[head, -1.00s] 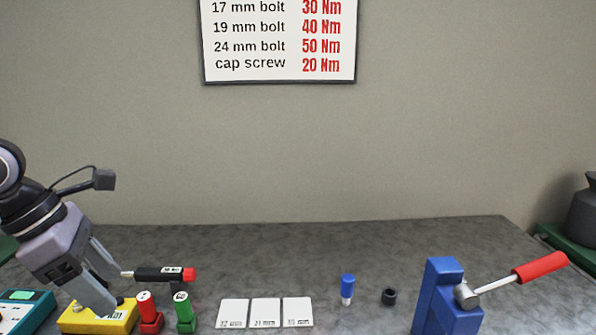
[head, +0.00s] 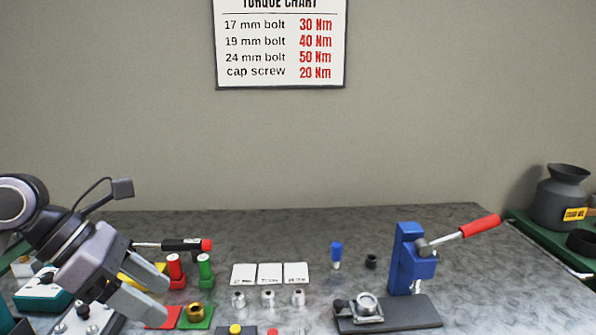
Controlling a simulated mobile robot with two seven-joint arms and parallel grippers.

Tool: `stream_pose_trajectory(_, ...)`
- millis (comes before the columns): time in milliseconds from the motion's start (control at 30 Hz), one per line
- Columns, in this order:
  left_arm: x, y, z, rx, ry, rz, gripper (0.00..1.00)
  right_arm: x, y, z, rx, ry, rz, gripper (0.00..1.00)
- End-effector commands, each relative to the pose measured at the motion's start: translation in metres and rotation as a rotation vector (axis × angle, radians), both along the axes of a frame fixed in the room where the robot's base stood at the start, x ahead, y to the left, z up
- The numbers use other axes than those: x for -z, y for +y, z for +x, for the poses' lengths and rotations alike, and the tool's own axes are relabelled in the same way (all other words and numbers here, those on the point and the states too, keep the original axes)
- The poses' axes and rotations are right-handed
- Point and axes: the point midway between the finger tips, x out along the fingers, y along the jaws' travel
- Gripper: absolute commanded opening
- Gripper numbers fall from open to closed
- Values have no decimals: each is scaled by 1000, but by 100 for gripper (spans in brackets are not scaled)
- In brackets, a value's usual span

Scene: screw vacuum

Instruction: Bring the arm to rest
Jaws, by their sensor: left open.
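My left gripper (head: 162,302) reaches in from the left, low in the head view, with its two fingers apart and nothing seen between them. It hides part of a yellow block (head: 128,282) behind it. A black screwdriver-like tool with a red end (head: 180,245) lies behind the fingers, and red (head: 175,272) and green (head: 205,271) upright pieces stand to their right. My right gripper is not in view.
A blue lever press (head: 405,262) with a red handle stands at right on a dark base (head: 410,315). White cards (head: 270,273) and several metal sockets (head: 268,298) lie mid-table. A brass ring (head: 195,311) sits on a green pad (head: 194,324). The back of the grey table (head: 300,225) is clear.

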Motion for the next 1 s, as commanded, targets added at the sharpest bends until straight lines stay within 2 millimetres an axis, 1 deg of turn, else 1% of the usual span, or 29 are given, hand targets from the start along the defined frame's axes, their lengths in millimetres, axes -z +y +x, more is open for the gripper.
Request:
stream_pose_trajectory(33,1,-24,-5,17,16,-111,64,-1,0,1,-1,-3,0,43)
stream_pose_trajectory(100,-5,-51,-12,25,36,-273,64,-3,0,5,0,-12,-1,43)
stream_pose_trajectory(200,-19,-84,-21,14,83,-510,64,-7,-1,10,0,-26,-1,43)
stream_pose_trajectory(300,-39,-105,-27,-25,146,-749,64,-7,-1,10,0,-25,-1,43)
stream_pose_trajectory(433,-64,-115,-27,-118,253,-1053,64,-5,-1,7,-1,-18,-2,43)
stream_pose_trajectory(533,-80,-111,-21,-222,350,-1277,64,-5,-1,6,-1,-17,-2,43)
stream_pose_trajectory(600,-86,-102,-14,-312,422,-1426,64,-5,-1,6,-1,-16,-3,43)
stream_pose_trajectory(667,-88,-92,-7,-399,488,-1547,64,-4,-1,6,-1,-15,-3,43)
stream_pose_trajectory(733,-85,-77,3,-515,568,-1681,64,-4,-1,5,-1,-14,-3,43)
stream_pose_trajectory(767,-82,-70,7,-569,602,-1737,64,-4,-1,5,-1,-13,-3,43)
stream_pose_trajectory(867,-64,-44,20,-768,723,-1904,64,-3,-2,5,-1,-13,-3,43)
stream_pose_trajectory(967,-33,-18,29,-995,844,-2042,64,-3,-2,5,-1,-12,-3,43)
stream_pose_trajectory(1000,-18,-8,31,-1094,893,-2090,64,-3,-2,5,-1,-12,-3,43)
